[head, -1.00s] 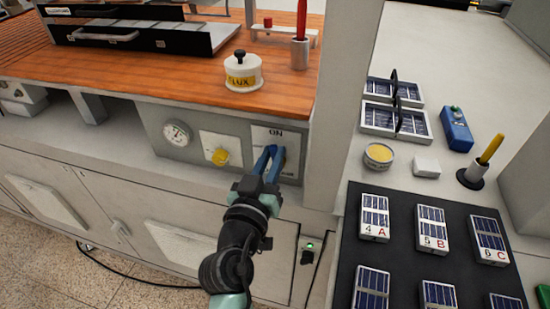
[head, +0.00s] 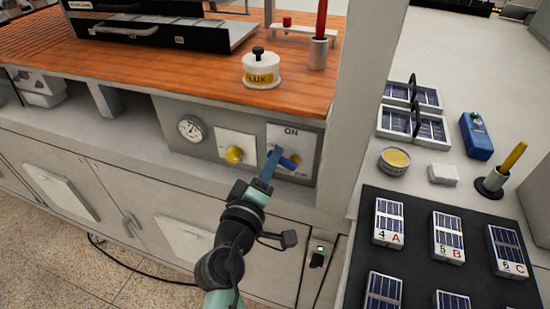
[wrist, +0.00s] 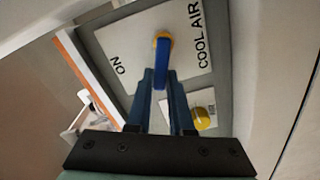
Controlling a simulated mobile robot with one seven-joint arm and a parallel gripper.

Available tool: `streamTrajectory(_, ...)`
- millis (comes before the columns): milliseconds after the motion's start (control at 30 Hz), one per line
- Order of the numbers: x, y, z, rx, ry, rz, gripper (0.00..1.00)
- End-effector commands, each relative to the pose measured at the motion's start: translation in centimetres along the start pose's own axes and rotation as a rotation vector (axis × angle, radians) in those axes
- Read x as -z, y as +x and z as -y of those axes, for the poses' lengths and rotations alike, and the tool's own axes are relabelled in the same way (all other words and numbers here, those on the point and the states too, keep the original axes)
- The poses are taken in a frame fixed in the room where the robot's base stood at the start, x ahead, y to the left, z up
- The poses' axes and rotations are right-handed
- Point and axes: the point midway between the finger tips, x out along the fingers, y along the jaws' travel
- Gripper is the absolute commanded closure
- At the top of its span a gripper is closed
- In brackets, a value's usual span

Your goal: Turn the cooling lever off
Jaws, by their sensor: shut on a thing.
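The cooling lever (head: 288,162) has a blue handle and a yellow hub on a white plate (head: 281,131) marked ON at the top. In the head view, its handle points left from the hub. In the wrist view, the lever (wrist: 162,55) extends from the yellow hub down the picture between my fingertips, and the plate reads ON and COOL AIR. My gripper (head: 272,160) is shut on the handle's outer end, left of the hub. Part of the plate's lower lettering is hidden by the lever and gripper.
A yellow knob (head: 235,154) and a round gauge (head: 191,128) sit left of the lever on the same panel. A wooden bench top with a flux pot (head: 260,70) overhangs above. A pale post (head: 363,100) and a black mat (head: 413,235) with solar cells stand to the right.

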Motion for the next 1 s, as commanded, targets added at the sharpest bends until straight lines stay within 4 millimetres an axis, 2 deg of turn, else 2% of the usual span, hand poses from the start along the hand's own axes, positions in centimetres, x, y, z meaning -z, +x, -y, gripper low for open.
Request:
streamTrajectory(200, -0.1, 0.0, 0.8, 0.002, -0.184, 0.001, 1.0)
streamTrajectory(500, -0.3, 0.0, 1.4, 0.001, -0.357, 0.001, 1.0)
streamTrajectory(1000, -0.5, 0.0, 1.7, 0.001, -0.434, 0.001, 1.0)
